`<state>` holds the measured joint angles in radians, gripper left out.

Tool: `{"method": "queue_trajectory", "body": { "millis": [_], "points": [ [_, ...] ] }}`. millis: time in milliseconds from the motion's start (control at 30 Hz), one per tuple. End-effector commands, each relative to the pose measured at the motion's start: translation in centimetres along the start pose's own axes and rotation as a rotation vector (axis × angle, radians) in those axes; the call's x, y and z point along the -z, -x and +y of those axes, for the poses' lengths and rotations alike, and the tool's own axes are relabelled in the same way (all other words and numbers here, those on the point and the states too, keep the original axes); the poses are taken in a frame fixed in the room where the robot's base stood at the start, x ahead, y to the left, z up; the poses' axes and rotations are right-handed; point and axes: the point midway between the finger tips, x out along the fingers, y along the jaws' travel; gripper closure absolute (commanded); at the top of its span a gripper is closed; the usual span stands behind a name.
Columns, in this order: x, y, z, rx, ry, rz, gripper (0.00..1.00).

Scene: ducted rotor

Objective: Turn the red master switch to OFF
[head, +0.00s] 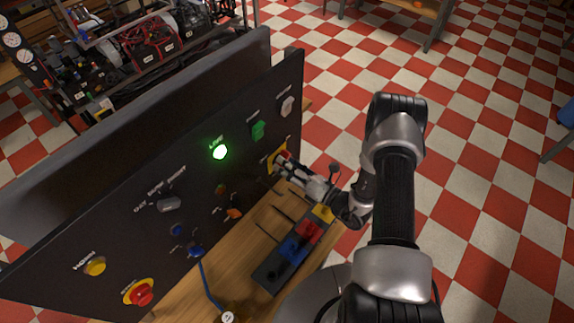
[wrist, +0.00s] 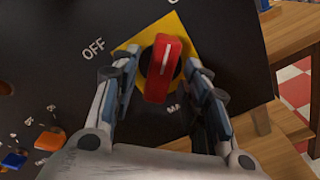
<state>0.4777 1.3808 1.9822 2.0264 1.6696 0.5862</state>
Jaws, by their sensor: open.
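The red master switch (wrist: 162,70) is a red handle with a white line, on a black disc over a yellow plate (wrist: 178,27). In the wrist view the handle stands nearly upright, its top leaning slightly right. The word OFF (wrist: 93,49) is printed left of the plate. My gripper (wrist: 165,82) is open, with one finger on each side of the handle; I cannot tell whether either touches it. In the head view my gripper (head: 283,170) is at the black panel, by the yellow plate (head: 276,154), and mostly hides the switch.
The black panel (head: 110,220) also carries a lit green lamp (head: 220,152), a grey selector (head: 168,204), a red mushroom button (head: 139,294) and a yellow button (head: 95,266). A tray of coloured blocks (head: 266,278) lies on the wooden bench (head: 238,256) below my gripper.

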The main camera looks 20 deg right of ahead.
Motion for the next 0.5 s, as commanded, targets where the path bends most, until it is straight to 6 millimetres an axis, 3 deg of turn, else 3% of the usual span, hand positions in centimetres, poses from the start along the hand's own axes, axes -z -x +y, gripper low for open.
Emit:
{"method": "queue_trajectory", "body": {
  "millis": [300,500],
  "points": [
    [0.0,-0.29,0.02,0.0,-0.001,0.0,0.58],
    [0.0,-0.27,0.01,0.0,-0.001,0.0,0.72]
  ]
}}
